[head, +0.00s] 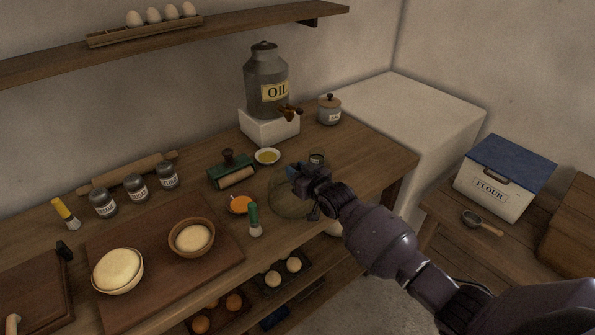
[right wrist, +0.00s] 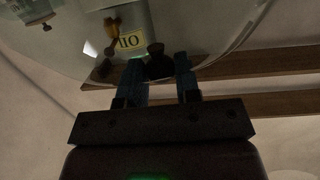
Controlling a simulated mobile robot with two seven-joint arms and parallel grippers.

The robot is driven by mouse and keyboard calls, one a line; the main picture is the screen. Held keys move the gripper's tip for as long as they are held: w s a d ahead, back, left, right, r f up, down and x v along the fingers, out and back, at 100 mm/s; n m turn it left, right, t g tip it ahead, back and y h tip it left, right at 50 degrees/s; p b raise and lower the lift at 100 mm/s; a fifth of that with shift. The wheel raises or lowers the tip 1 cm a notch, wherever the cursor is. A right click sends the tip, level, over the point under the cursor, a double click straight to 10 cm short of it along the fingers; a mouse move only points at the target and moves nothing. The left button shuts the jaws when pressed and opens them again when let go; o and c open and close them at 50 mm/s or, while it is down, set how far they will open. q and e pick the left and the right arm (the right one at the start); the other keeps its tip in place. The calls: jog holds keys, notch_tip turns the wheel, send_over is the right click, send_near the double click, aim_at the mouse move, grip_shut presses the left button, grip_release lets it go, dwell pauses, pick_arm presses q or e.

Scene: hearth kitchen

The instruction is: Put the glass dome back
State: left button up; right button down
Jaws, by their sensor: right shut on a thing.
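I cannot tell whether the dome's rim touches the worktop. My left gripper is out of view.
The oil can (head: 267,75) stands behind on a white block. A flour bin (head: 503,180) is at the right.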

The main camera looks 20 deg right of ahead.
jog(key=c, duration=1.3)
grip_release()
jog(key=shift+f, duration=0.15)
jog(key=o, duration=0.5)
jog(key=shift+r, duration=0.25)
jog(key=v, duration=1.2)
jog(key=s+d+f+g+h, duration=0.1)
jog(key=s+f, duration=0.4)
jog(key=s, duration=0.3)
jog(key=s+d+f+m+g+h, duration=0.1)
jog(key=s+f+h, duration=0.1)
jog(key=s+f, duration=0.3)
jog(key=s+d+f+m+g+h, duration=0.1)
jog(key=s+f, duration=0.4)
jog(key=s, duration=0.7)
jog(key=shift+d+g+h, duration=0.3)
jog(key=shift+d+h, duration=0.15)
jog(key=shift+h, duration=0.05)
